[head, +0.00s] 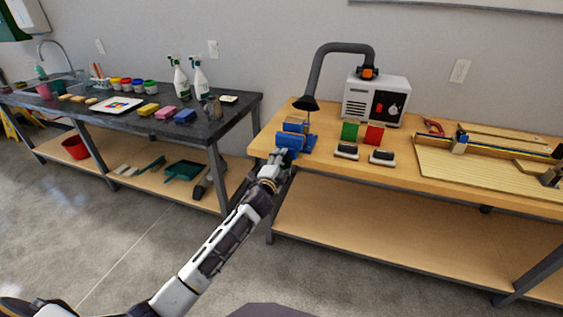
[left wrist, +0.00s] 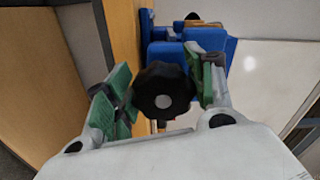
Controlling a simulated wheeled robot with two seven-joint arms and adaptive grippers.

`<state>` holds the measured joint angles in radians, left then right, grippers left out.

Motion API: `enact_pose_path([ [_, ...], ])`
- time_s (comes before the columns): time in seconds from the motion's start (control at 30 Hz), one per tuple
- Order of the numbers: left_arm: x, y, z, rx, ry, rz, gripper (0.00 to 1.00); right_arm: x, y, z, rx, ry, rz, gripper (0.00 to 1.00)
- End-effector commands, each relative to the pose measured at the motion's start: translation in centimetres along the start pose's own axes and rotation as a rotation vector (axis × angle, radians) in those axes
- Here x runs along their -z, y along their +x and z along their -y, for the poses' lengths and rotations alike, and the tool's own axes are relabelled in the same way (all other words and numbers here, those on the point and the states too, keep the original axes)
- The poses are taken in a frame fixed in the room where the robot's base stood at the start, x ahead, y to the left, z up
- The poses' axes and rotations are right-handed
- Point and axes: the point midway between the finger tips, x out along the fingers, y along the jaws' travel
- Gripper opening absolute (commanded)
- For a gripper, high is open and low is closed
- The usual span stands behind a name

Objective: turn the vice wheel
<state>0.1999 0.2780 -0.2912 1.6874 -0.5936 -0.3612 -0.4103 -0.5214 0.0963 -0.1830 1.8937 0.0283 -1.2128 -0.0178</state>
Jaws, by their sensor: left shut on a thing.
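A blue vice (head: 291,138) sits at the left front corner of the wooden workbench. It also shows in the left wrist view (left wrist: 170,52). Its black wheel (left wrist: 163,90), lobed with a grey centre, faces my left wrist camera. My left gripper (head: 277,160) reaches the vice from the front; in the head view it hides the wheel. In the left wrist view the green-padded fingers of my left gripper (left wrist: 160,95) stand on either side of the wheel, shut on it. My right gripper is not in view.
A black fume hood nozzle (head: 306,103) hangs just above the vice. Green and red blocks (head: 350,131) and two black-and-white brushes (head: 346,151) lie to the right on the workbench (head: 400,176). A dark table (head: 225,113) with bottles and sponges stands at the left, across a gap.

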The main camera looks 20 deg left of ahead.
Motion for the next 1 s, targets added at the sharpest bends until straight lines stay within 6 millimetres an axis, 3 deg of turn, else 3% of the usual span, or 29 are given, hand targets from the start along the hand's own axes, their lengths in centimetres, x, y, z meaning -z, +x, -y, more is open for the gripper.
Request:
enact_pose_path([
  [0.33,0.03,0.10,0.40,0.006,-0.003,-0.001,0.30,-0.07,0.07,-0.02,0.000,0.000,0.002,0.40],
  [0.37,0.03,0.10,0.40,0.006,-0.003,-0.001,0.58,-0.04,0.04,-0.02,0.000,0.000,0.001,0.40],
  [0.5,0.03,0.07,0.29,0.004,-0.003,-0.001,0.73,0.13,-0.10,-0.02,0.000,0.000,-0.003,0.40],
  [1.0,0.00,-0.36,0.03,0.001,-0.002,0.000,0.73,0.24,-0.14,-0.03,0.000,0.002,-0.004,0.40],
])
